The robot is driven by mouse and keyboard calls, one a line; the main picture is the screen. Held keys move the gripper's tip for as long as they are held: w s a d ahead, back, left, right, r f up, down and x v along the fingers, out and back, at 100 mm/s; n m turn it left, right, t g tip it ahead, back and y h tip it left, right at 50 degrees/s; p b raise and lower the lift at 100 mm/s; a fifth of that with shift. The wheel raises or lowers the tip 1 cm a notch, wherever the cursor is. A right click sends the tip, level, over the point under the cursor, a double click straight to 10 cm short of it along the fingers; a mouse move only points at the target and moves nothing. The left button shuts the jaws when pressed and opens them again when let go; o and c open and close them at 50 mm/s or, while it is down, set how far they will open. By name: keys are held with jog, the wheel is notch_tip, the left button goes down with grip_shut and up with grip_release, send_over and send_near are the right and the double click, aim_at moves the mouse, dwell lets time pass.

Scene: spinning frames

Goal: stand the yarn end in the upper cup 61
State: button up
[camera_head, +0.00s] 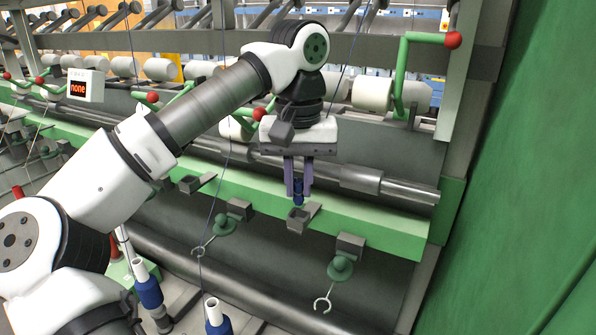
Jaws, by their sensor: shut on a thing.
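My gripper (298,190) points down over the green rail in the middle right of the view. Its two purple fingers are shut on a small dark blue piece, which I take to be the yarn end (298,192). The piece hangs upright, just above a small grey cup (301,217) on the rail's front edge. Whether the piece touches the cup, I cannot tell. No cup number is readable, so I cannot tell which one is cup 61. Other grey cups sit to the left (238,209) and to the right (350,245).
The green rail (390,232) runs across the frame. Green guides with wire hooks (340,268) hang below it. Green handles with red knobs (453,40) stick out above. A small display (84,86) reads "none". Blue bobbins (218,322) stand low in front. A green panel (530,170) closes the right side.

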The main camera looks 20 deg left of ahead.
aim_at(299, 203)
jog(key=shift+w+f+b, duration=0.1)
jog(key=shift+f+b, duration=0.65)
jog(key=shift+f, duration=1)
jog(key=o, duration=0.7)
jog(key=shift+o, duration=0.2)
notch_tip(299, 203, up, 8)
jog(key=shift+f+b, duration=0.25)
jog(key=shift+b, duration=0.15)
jog(key=shift+f, duration=0.1)
